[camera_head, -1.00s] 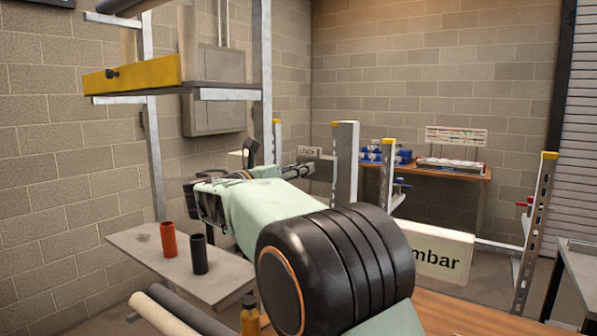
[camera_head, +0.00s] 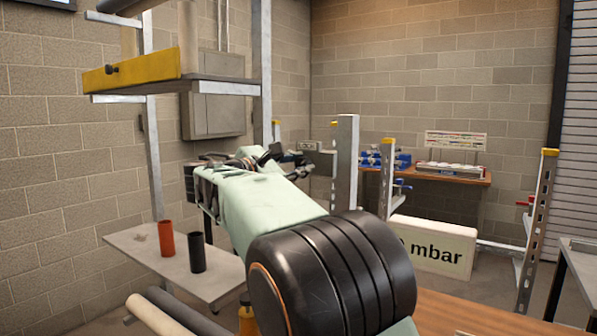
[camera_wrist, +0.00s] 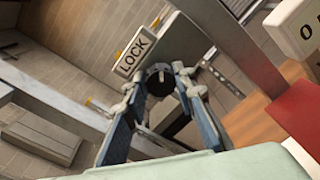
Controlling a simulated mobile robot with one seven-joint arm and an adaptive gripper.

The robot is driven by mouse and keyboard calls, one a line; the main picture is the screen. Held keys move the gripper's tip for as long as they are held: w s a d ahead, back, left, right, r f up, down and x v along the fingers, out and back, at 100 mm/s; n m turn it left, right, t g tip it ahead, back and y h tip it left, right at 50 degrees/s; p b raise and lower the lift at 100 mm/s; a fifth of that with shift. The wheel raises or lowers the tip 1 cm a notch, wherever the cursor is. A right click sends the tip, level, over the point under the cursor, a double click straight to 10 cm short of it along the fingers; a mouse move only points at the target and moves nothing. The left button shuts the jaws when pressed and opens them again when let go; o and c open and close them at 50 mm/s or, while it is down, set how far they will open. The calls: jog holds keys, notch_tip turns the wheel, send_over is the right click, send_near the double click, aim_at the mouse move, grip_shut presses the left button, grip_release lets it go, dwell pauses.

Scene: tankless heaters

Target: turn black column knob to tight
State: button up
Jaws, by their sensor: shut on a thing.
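The black column knob (camera_wrist: 160,79) shows in the wrist view between the two fingertips, with a light mark on its face. My gripper (camera_wrist: 161,84) is shut on it, one finger on each side. A white "LOCK" label (camera_wrist: 134,51) sits just beyond the knob, at upper left. In the head view my gripper (camera_head: 276,160) is at the far end of my pale green arm, near a grey post. The knob is hard to make out there.
A shelf (camera_head: 170,262) with an orange cylinder (camera_head: 166,238) and a black cylinder (camera_head: 197,252) is at left. A white "mbar" sign (camera_head: 436,247) stands at right.

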jog(key=m+b, duration=0.2)
jog(key=m, duration=0.1)
jog(key=m+b, duration=0.1)
jog(key=m, duration=0.1)
jog(key=shift+f+b, duration=0.25)
jog(key=shift+b, duration=0.15)
jog(key=m+b, duration=0.2)
jog(key=m, duration=0.2)
jog(key=shift+y+b, duration=0.3)
jog(key=shift+b, duration=0.1)
jog(key=shift+d+r+m+b, duration=0.1)
jog(key=shift+m+b, duration=0.45)
jog(key=shift+m, duration=0.35)
jog(key=o, duration=1.1)
jog(key=shift+o, duration=0.2)
jog(key=shift+s, duration=0.1)
jog(key=v, duration=1.2)
